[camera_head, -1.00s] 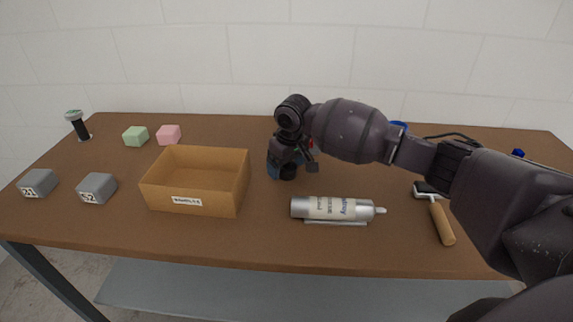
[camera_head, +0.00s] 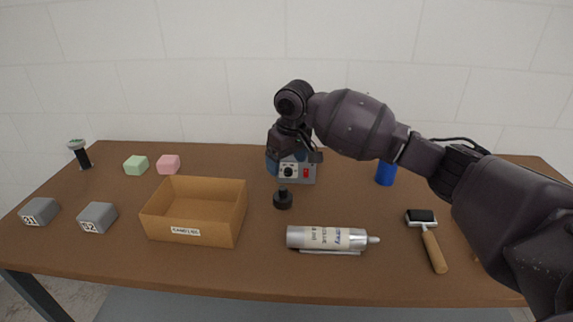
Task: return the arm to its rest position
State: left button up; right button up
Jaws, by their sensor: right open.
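My right arm comes in from the right and reaches across the middle of the view. My right gripper (camera_head: 297,160) hangs above the table, in front of a grey device with a red switch (camera_head: 306,172). The gripper is open, and I see nothing held in it. A black knob-like object (camera_head: 283,200) stands on the table just below it; I cannot tell if they touch. My left arm and gripper are not in view.
The brown table (camera_head: 115,235) carries an open cardboard box (camera_head: 193,208), grey blocks (camera_head: 40,211) (camera_head: 97,217), green (camera_head: 136,166) and pink (camera_head: 168,164) foam cubes, a silver tube (camera_head: 326,238), a roller (camera_head: 428,239), a blue cylinder (camera_head: 386,173) and a black post (camera_head: 80,154).

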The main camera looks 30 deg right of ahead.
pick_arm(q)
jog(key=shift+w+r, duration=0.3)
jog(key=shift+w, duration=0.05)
